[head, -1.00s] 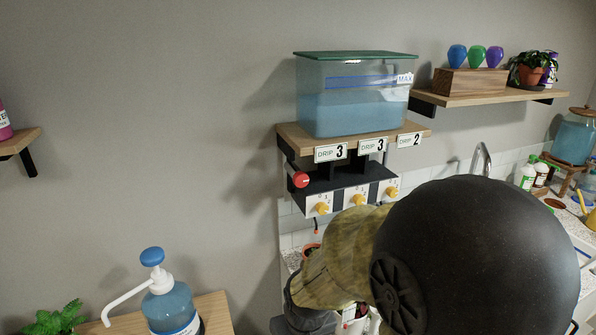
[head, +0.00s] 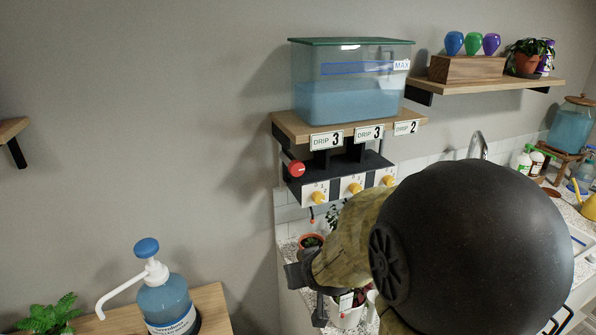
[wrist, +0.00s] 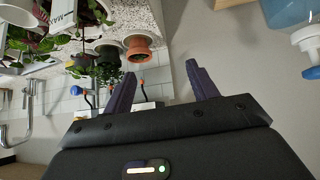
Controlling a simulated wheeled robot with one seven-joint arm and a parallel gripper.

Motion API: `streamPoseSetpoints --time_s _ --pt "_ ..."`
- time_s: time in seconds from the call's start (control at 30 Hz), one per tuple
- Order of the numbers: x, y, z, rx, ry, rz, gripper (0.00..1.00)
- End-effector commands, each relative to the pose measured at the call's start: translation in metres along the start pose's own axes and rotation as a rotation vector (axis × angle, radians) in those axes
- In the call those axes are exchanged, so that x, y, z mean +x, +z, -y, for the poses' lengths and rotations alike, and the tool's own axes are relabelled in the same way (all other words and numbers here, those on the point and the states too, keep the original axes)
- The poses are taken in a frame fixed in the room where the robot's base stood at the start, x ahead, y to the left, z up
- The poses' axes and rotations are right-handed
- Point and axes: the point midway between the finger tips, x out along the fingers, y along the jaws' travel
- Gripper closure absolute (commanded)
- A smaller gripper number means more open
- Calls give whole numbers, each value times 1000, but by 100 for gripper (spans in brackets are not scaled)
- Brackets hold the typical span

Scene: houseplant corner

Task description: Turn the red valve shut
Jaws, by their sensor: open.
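The red valve (head: 295,169) is a round red knob at the left end of the black drip unit (head: 345,172), under the shelf with the water tank. In the head view it is unobstructed, and nothing touches it. My gripper (wrist: 163,68) is open, with its two dark fingers apart and nothing between them. In the head view my gripper is low, below the drip unit and well apart from the valve, partly hidden by my arm. I cannot make out the red valve in the wrist view.
The blue tank (head: 350,85) stands on a wooden shelf (head: 290,123) above the unit. Yellow taps (head: 355,188) line its front. Potted plants (head: 312,241) stand on the counter below. A pump bottle (head: 166,300) is at lower left. The wall left of the valve is bare.

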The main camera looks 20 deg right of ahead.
Motion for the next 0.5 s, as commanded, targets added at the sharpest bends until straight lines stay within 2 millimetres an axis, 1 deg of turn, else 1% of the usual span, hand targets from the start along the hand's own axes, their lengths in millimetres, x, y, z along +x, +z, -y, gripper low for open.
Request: streamPoseSetpoints --time_s 0.03,0.1,0.17,0.2,0.3,0.4,0.5 --pt "2 -14 -12 12 10 -86 42" --pt "0 -37 -25 17 10 -209 42" --pt "-5 -56 -35 22 7 -314 42" --pt "-10 -67 -41 23 0 -382 42" --pt "-25 -92 -54 21 -24 -545 42" --pt "-42 -110 -62 13 -59 -681 42" --pt "-56 -121 -65 6 -91 -770 42"
